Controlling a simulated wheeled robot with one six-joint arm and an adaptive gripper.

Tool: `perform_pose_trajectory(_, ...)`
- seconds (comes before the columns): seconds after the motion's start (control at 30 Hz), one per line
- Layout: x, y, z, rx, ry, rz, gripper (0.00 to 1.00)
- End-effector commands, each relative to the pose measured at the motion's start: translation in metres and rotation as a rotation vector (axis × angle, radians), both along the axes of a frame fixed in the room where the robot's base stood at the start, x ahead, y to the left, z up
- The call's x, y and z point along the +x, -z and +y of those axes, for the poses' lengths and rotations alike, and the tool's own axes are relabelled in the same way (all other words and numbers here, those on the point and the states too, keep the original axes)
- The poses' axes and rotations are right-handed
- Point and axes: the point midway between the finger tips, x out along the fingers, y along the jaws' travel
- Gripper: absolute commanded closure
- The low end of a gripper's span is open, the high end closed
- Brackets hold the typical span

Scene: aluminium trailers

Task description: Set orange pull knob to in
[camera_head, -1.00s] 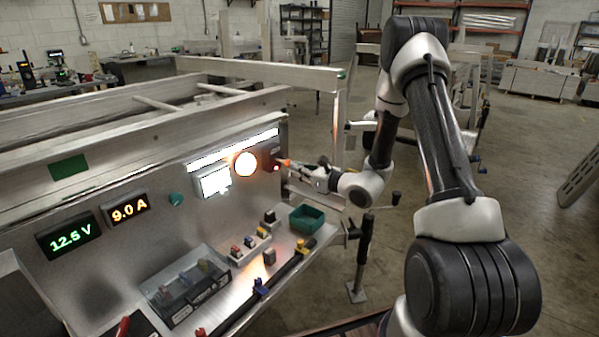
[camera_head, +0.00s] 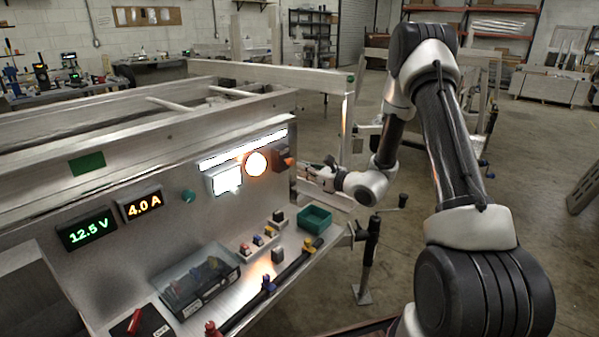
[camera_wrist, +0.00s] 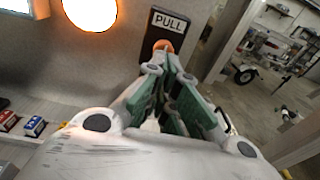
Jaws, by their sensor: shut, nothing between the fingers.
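The orange pull knob (camera_head: 288,162) is on a dark plate at the right end of the upright metal panel. In the wrist view the knob (camera_wrist: 163,45) shows just below the white "PULL" label (camera_wrist: 170,22), partly hidden by my fingertips. In the head view the knob sits close to its plate. My gripper (camera_head: 304,171) is to the right of the knob and slightly below it, with a small gap showing. In the wrist view my gripper (camera_wrist: 163,68) has its green-sided fingers shut, pointing at the knob, holding nothing.
A round lit lamp (camera_head: 255,163) and a lit white display (camera_head: 223,179) are left of the knob. The ammeter (camera_head: 139,204) reads 4.0 A, the voltmeter (camera_head: 86,230) 12.5 V. A green bin (camera_head: 314,219) stands on the shelf below. Open floor lies to the right.

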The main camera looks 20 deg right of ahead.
Motion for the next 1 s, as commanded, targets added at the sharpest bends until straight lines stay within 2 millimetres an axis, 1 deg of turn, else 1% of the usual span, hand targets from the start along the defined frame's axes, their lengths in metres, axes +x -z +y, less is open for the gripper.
perform_pose_trajectory(0.07,-0.003,-0.001,-0.01,0.0,0.0,0.0,1.0)
perform_pose_trajectory(0.43,-0.06,-0.006,-0.047,0.0,0.001,0.002,1.0)
perform_pose_trajectory(0.6,-0.078,-0.008,-0.059,0.0,0.0,0.001,1.0)
perform_pose_trajectory(0.8,-0.085,-0.009,-0.062,-0.005,-0.002,-0.001,1.0)
perform_pose_trajectory(0.87,-0.088,-0.004,-0.06,-0.024,-0.016,0.008,1.0)
perform_pose_trajectory(0.97,-0.109,0.008,-0.047,-0.066,-0.11,0.038,1.0)
perform_pose_trajectory(1.0,-0.123,0.015,-0.04,-0.087,-0.164,0.054,1.0)
